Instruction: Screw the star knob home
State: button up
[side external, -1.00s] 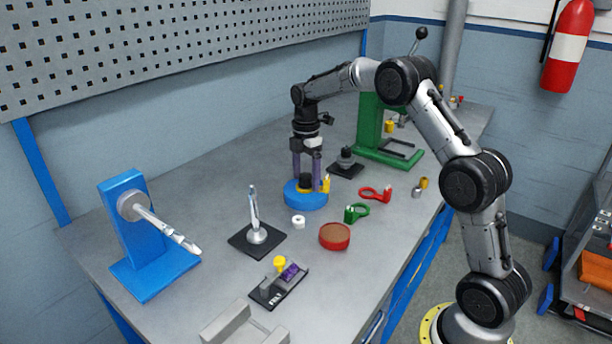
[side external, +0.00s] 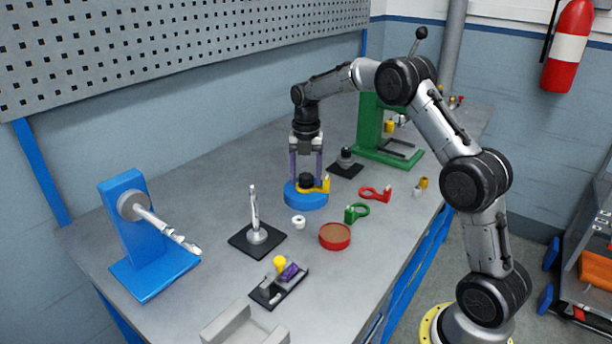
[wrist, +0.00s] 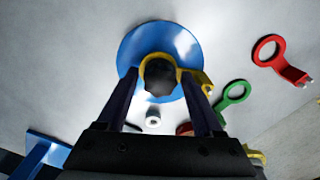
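The black star knob (wrist: 160,77) stands upright in the middle of the round blue base; it also shows in the side view (side external: 306,180). A yellow ring with a side lug (wrist: 204,86) lies around the knob on the blue base (wrist: 138,45). My gripper (wrist: 161,76) points down over the base, with one finger on each side of the knob. The fingers are open, with a gap between each finger and the knob in the wrist view. In the side view my gripper (side external: 306,180) hangs over the base. The thread under the knob is hidden.
A green lug ring (side external: 356,212), a red lug ring (side external: 375,194), a white collar (side external: 298,222) and a red round dish (side external: 335,236) lie nearby. A black plate with an upright spindle (side external: 257,236) and a green stand (side external: 370,135) flank the base.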

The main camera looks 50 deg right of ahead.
grip_shut()
jog(key=m, duration=0.3)
jog(key=shift+m, duration=0.4)
jog(key=m, duration=0.4)
jog(key=shift+m, duration=0.4)
jog(key=m, duration=0.3)
jog(key=shift+m, duration=0.4)
jog(key=m, duration=0.4)
jog(key=shift+m, duration=0.4)
